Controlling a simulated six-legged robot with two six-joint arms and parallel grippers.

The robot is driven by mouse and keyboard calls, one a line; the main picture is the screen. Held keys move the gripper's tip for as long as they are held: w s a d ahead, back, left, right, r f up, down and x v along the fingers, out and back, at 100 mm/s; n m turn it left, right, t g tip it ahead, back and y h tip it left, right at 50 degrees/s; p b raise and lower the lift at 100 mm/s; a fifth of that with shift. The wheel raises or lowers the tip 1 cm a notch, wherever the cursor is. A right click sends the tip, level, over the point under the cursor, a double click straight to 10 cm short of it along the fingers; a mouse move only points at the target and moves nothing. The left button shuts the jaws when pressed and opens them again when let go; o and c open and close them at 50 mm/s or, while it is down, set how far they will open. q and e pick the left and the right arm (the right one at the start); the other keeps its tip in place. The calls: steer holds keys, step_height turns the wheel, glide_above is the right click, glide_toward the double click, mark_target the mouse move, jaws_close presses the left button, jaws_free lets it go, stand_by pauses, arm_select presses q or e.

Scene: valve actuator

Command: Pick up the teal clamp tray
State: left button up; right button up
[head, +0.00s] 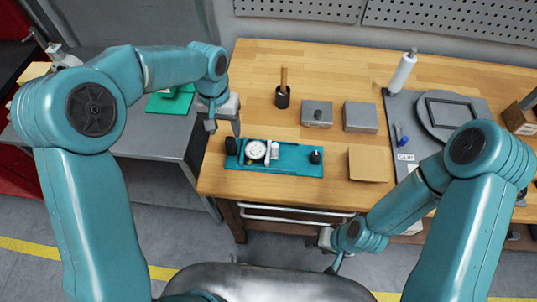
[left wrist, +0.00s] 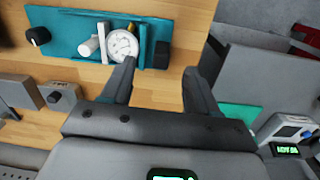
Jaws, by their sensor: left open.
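The teal clamp tray (head: 290,170) lies flat near the front left of the wooden bench. It holds a round white dial gauge (head: 256,150), a small white cylinder (head: 274,150) and a black knob (head: 316,157). The tray also shows at the top of the left wrist view (left wrist: 68,30). My left gripper (head: 223,125) is open and empty, above and just left of the tray's left end, apart from it. Its two fingers show in the left wrist view (left wrist: 160,75). My right gripper (head: 335,263) is low in front of the bench, and its fingers are hard to make out.
A grey side table (head: 150,135) with a green item (head: 170,100) stands left. Bare wood surrounds the tray.

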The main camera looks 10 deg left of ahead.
arm_select(q)
steer(key=w+r, duration=0.1)
steer(key=r, duration=0.1)
glide_above(230, 140)
steer(key=shift+n, duration=0.3)
step_height(230, 140, down, 6)
steer(key=shift+s+r, duration=0.1)
steer(key=shift+s, duration=0.05)
steer(key=f, duration=0.6)
steer(key=shift+w, duration=0.25)
steer(key=shift+s+a+r, duration=0.1)
steer(key=shift+s, duration=0.05)
steer(key=shift+c, duration=1.2)
jaws_close()
